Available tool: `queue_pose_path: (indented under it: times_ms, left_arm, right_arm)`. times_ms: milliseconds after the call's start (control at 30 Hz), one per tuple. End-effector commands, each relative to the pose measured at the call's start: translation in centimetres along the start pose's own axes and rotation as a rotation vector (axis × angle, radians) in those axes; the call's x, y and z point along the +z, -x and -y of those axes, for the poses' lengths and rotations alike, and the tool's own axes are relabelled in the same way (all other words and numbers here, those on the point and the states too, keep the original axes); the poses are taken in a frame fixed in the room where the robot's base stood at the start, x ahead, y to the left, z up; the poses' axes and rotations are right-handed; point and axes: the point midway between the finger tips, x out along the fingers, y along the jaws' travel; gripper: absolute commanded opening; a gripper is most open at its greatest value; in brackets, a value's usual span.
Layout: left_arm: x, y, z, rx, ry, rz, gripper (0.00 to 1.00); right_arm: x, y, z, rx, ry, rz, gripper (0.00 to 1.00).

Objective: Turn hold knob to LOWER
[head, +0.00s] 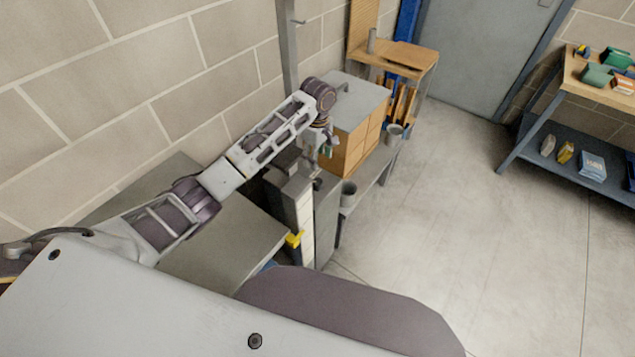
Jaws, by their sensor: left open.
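My left arm reaches in from the left, and its wrist bends down over a narrow grey cabinet (326,215). My left gripper (322,158) points down just above the top of this cabinet. It is open and looks empty, but it is small in the picture. I cannot make out the hold knob or any LOWER marking; the gripper and wrist may hide it. My right gripper is not in view.
A grey bench top (235,238) lies left of the cabinet, against the block wall. A wooden drawer unit (352,150) stands just beyond. A workbench with bins (597,75) is at the right. The concrete floor (460,220) between is clear.

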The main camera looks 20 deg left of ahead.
Motion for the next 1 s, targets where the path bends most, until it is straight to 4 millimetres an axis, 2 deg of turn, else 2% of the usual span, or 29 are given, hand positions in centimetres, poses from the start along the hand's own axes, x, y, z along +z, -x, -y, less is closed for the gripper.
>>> queue_pose_path:
  times_ms: [267, 1000]
  left_arm:
    - [0.0, -2.1, 0.1, -0.002, 0.0, 0.0, 0.57]
    - [0.0, -11.6, 0.1, -0.002, -0.001, -0.001, 0.57]
  right_arm:
    - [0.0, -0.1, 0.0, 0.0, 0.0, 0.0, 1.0]
    - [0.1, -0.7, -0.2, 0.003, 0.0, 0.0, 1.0]
